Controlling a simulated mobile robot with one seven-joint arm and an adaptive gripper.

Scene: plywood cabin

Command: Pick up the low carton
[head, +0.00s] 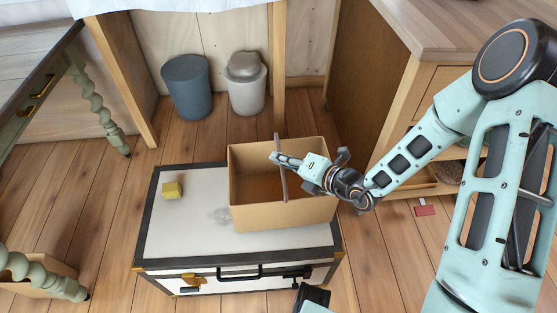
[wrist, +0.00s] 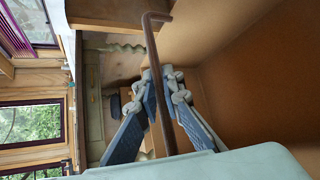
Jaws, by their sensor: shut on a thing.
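An open brown cardboard carton (head: 285,217) stands on the white-topped trunk. Its inner wall also shows in the wrist view (wrist: 255,75). My gripper (head: 279,158) is over the carton's open top. It is shut on a thin brown rod with a bent end (wrist: 155,62), which runs between my two fingers (wrist: 167,85). In the head view the rod (head: 283,185) hangs down across the carton's opening. I cannot tell whether the rod touches the carton. My fingers do not visibly grip a carton wall.
The trunk (head: 170,240) carries a yellow block (head: 172,190) and a small clear object (head: 222,215). Two bins, dark (head: 187,88) and pale (head: 246,92), stand behind. A wooden cabinet (head: 372,75) is at right. Another box (head: 45,283) shows partly at lower left.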

